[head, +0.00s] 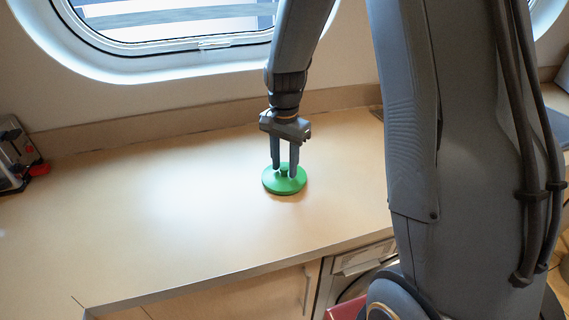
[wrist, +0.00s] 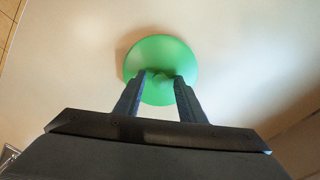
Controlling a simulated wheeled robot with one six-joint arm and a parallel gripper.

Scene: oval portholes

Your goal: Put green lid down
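The green lid (head: 270,184) is a round disc with a small knob on top. It is level, at or just above the bare counter, with a thin shadow at its edge. My gripper (head: 284,172) points straight down over it, with one finger on each side of the knob. The lid also shows in the wrist view (wrist: 160,48), where my gripper's fingertips (wrist: 160,78) flank the knob and appear shut on it. Whether the lid's underside touches the counter is hard to tell.
The beige counter (head: 150,215) is clear around the lid, widest to the left. A dark appliance with a red part (head: 14,155) stands at the far left. The wall with an oval porthole (head: 180,20) is behind. The counter's front edge (head: 235,272) lies nearer me.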

